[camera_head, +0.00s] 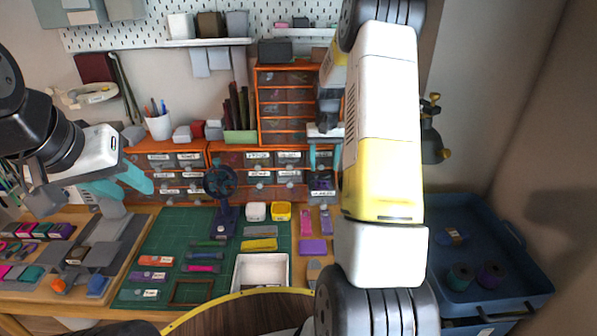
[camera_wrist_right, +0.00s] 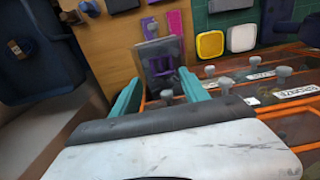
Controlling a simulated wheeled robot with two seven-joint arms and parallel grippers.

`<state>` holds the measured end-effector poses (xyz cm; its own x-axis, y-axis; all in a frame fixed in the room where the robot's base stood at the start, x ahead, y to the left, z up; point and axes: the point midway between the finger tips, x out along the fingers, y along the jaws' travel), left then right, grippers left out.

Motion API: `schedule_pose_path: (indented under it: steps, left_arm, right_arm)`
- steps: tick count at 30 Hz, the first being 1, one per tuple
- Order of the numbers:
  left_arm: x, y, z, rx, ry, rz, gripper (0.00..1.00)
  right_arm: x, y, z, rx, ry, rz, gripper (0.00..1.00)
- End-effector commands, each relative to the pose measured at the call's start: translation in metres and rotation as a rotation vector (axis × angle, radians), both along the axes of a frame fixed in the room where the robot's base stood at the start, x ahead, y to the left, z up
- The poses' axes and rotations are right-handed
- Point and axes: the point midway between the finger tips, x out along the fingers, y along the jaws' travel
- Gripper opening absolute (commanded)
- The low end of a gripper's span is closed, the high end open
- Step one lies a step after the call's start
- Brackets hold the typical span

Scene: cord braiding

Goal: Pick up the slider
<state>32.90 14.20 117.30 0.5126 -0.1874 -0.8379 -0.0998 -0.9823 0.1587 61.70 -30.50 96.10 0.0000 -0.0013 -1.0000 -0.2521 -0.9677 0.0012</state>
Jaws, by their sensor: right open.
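I cannot tell for certain which piece is the slider. A small dark stand with a purple piece (camera_head: 321,181) sits in front of the drawers, directly below my right gripper (camera_head: 325,162). In the right wrist view, the purple piece (camera_wrist_right: 163,68) shows just beyond and between the teal fingers of my right gripper (camera_wrist_right: 160,92). These fingers are apart, with nothing held between them. My left gripper (camera_head: 130,186) hangs over the left side of the table, its teal fingers apart and empty, clear of the purple piece.
A green mat (camera_head: 170,232) holds labelled tools, a white tray (camera_head: 262,270) and a small dark fan (camera_head: 222,188). Orange-framed drawers (camera_head: 285,160) stand close behind my right gripper. A blue bin (camera_head: 500,255) with spools is at right. My right arm hides part of the table.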

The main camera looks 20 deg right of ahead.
Motion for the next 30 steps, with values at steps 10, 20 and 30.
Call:
schedule_pose_path:
  steps: [10,20,30]
  left_arm:
    - [0.000,0.000,0.000,0.000,0.000,0.000,0.36]
    - [0.000,0.000,0.000,0.000,0.000,0.000,0.36]
    - [0.000,0.000,0.000,0.000,0.000,0.000,0.36]
  right_arm:
    - [0.004,0.002,-0.036,0.002,0.003,0.001,0.53]
    - [0.008,0.002,-0.069,0.001,-0.001,0.000,0.53]
    - [0.008,0.002,-0.069,0.001,-0.001,0.001,0.12]
